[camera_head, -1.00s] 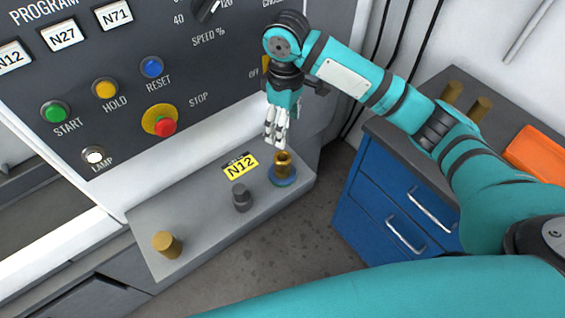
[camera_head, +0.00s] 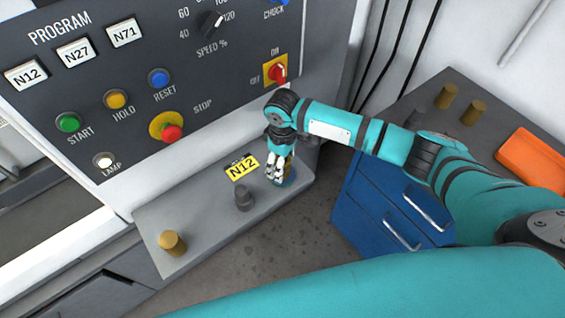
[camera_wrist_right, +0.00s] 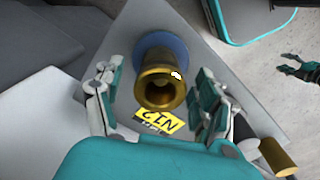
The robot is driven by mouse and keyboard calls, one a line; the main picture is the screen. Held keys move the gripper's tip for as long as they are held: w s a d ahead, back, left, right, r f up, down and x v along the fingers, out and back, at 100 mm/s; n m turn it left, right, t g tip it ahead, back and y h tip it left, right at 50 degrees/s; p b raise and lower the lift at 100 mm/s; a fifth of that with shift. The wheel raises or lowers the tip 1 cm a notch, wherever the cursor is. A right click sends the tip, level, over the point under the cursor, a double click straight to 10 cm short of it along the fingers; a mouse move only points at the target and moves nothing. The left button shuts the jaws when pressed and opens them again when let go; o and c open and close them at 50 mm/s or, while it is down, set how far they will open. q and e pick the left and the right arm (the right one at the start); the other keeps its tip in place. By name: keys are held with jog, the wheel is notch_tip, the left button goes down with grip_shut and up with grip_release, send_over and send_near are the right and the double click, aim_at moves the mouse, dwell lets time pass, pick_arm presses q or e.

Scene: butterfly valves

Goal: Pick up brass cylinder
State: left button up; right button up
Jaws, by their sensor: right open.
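A hollow brass cylinder (camera_wrist_right: 160,88) with a flared open end stands on a blue round base (camera_wrist_right: 166,50) at the right end of the grey ledge. In the head view my right gripper (camera_head: 277,173) is over it and hides most of it. In the right wrist view the right gripper's open fingers are on either side of the brass piece, with gaps on both sides. A solid brass cylinder (camera_head: 172,243) stands at the ledge's left end. My left gripper (camera_wrist_right: 296,68) shows small at the right wrist view's right edge, its fingers apart and empty.
A dark grey cylinder (camera_head: 243,198) and a yellow N12 label (camera_head: 241,167) are on the ledge beside the right gripper. The control panel (camera_head: 216,75) rises behind. A blue drawer cabinet (camera_head: 383,200) to the right carries brass cylinders (camera_head: 473,112) and an orange tray (camera_head: 533,158).

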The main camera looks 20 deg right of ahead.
jog(key=shift+f, duration=0.25)
grip_shut()
jog(key=shift+r, duration=0.1)
